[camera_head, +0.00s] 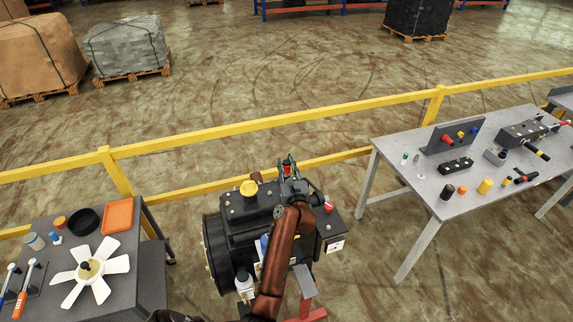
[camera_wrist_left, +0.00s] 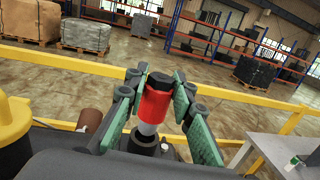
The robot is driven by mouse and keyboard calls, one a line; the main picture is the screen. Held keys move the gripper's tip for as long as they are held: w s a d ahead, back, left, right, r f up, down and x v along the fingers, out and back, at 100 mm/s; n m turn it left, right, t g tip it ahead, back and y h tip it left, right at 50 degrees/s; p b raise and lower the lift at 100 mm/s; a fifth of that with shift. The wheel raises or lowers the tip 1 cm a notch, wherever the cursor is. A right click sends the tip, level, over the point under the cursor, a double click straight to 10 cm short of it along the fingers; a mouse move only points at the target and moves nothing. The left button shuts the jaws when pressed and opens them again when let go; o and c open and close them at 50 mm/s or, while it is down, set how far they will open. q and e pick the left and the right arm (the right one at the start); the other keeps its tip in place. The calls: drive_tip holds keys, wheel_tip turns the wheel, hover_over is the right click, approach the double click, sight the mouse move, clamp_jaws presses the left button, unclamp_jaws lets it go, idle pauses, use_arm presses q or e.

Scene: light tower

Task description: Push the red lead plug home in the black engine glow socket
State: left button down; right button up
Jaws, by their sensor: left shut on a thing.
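The red lead plug (camera_wrist_left: 156,103) stands upright between the green-padded fingers of my left gripper (camera_wrist_left: 158,100), which is shut on it. Below its red body a pale metal part shows, and its lower end meets the black glow socket (camera_wrist_left: 145,144) on the engine top. How deep the metal sits in the socket I cannot tell. In the head view my left gripper (camera_head: 288,168) is at the far edge of the black engine (camera_head: 236,228), with a bit of red between its fingers. My arm covers part of the engine. My right gripper is not in view.
The engine top also has a yellow cap (camera_head: 249,187), a brown knob (camera_head: 256,177) and a red knob (camera_head: 328,207). A yellow rail (camera_head: 220,130) runs just behind. A grey table with parts (camera_head: 400,172) stands right, a dark bench with a white fan (camera_head: 92,268) left.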

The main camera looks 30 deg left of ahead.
use_arm(q)
drive_tip(key=shift+f+b, duration=0.9)
drive_tip(key=shift+f, duration=0.55)
drive_tip(key=c, duration=1.6)
unclamp_jaws()
wheel_tip(320, 180, up, 10)
drive_tip(key=shift+d, duration=0.15)
